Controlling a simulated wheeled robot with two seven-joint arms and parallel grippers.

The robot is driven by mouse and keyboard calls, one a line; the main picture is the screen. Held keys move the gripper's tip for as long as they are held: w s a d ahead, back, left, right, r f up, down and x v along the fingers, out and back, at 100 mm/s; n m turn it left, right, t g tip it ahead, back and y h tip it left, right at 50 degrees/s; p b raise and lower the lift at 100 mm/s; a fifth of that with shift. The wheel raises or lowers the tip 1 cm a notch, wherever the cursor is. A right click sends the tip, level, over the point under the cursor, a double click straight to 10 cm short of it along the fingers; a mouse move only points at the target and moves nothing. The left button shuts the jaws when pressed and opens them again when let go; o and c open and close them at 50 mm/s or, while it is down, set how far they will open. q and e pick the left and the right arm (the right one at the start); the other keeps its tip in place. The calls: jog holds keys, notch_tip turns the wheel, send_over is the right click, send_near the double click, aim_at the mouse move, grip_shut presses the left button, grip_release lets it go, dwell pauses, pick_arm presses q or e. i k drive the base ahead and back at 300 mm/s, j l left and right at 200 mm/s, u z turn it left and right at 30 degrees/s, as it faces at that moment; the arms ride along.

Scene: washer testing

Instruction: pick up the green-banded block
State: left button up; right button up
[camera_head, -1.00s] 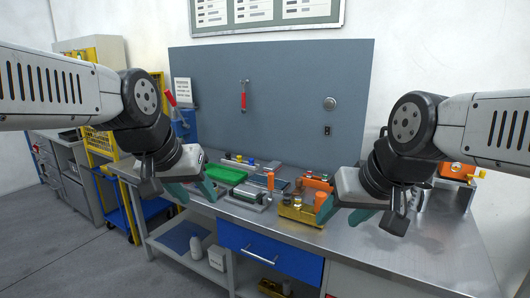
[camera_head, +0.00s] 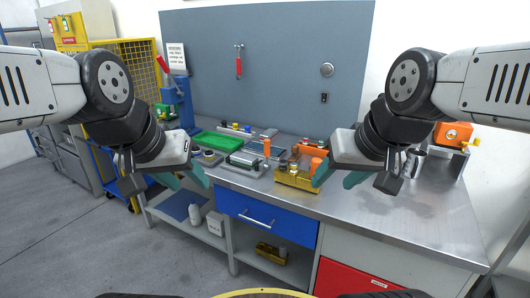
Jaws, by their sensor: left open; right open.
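I cannot make out a green band on any block, so I cannot tell which thing is the green-banded block. Several small parts stand on the steel bench (camera_head: 370,205) between my grippers. A brass-coloured tray (camera_head: 298,181) holds several small parts near the bench's front edge. My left gripper (camera_head: 184,181) is open in front of the bench's left part, with teal fingers and nothing between them. My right gripper (camera_head: 338,178) is open just right of the brass tray as seen, also empty. It hides part of the bench behind it.
A green tray (camera_head: 215,142) lies at the bench's back left, by a grey fixture (camera_head: 247,163) and an orange cylinder (camera_head: 266,148). An orange device (camera_head: 453,134) stands at the right end. A blue drawer (camera_head: 240,214) is below. The bench's right front is clear.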

aim_at(246, 160)
jog(key=i+j, duration=0.5)
jog(key=i+j+u, duration=0.15)
jog(key=i+j, duration=0.3)
jog(key=i, duration=0.15)
